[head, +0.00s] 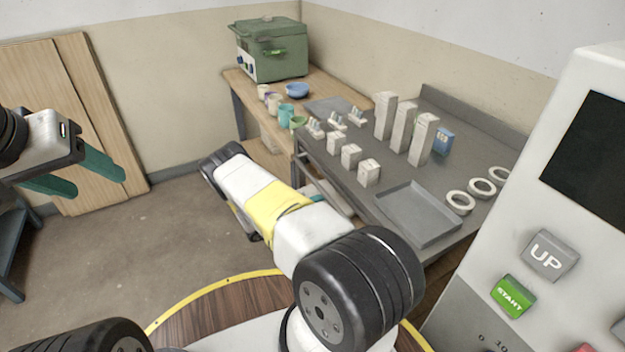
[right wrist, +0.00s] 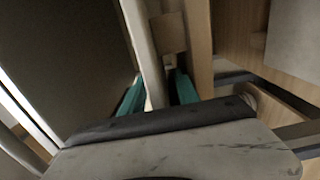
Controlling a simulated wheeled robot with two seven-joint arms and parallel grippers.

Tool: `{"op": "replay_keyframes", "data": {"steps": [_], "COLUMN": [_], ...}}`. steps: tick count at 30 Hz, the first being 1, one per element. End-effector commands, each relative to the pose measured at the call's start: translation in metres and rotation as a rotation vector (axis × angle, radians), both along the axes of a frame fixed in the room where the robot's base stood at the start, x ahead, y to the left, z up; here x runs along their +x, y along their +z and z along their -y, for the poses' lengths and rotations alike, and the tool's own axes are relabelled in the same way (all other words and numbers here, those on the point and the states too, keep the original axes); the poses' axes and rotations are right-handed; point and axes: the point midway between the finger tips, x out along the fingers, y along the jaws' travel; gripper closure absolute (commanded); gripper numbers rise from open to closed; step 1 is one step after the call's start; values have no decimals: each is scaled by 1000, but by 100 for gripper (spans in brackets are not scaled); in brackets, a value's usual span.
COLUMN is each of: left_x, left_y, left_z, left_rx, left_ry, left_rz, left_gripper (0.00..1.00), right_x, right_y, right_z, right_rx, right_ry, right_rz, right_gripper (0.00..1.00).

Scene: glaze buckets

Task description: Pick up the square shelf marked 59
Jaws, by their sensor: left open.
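No marking 59 is legible in either view, so I cannot tell which thing is the square shelf. A flat grey slab (head: 322,106) lies at the back by the wooden bench. In the right wrist view a pale board (right wrist: 146,50) stands nearly edge-on beyond the fingers. My left gripper (head: 97,184) is open and empty at the far left of the head view, in front of the leaning wooden panels. My right gripper (right wrist: 158,90) shows teal fingers apart with the board's lower end between them; contact is unclear. The head view hides it behind my arm.
A grey metal table (head: 370,195) holds a shallow tray (head: 418,213), white rings (head: 460,202), and tall and short pale blocks (head: 422,140). A green kiln box (head: 270,50) and cups stand on the wooden bench (head: 240,85). A white control panel (head: 560,130) is near right.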

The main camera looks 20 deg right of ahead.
Motion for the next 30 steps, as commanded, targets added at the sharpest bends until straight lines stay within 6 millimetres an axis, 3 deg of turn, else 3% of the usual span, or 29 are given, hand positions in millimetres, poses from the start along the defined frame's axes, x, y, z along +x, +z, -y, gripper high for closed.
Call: {"op": "replay_keyframes", "data": {"steps": [3, 11, 17, 30], "left_x": [0, 0, 0, 0], "left_y": [0, 0, 0, 0], "left_z": [0, 0, 0, 0], "left_rx": [0, 0, 0, 0], "left_ry": [0, 0, 0, 0], "left_rz": [0, 0, 0, 0], "left_gripper": [42, 42, 42, 42], "right_x": [1, 1, 1, 1], "right_y": [0, 0, 0, 0], "right_z": [11, 13, 13, 13], "right_rx": [1, 1, 1, 1], "right_ry": [0, 1, 1, 1], "right_rz": [0, 0, 0, 0], "right_gripper": [63, 63, 100, 100]}}
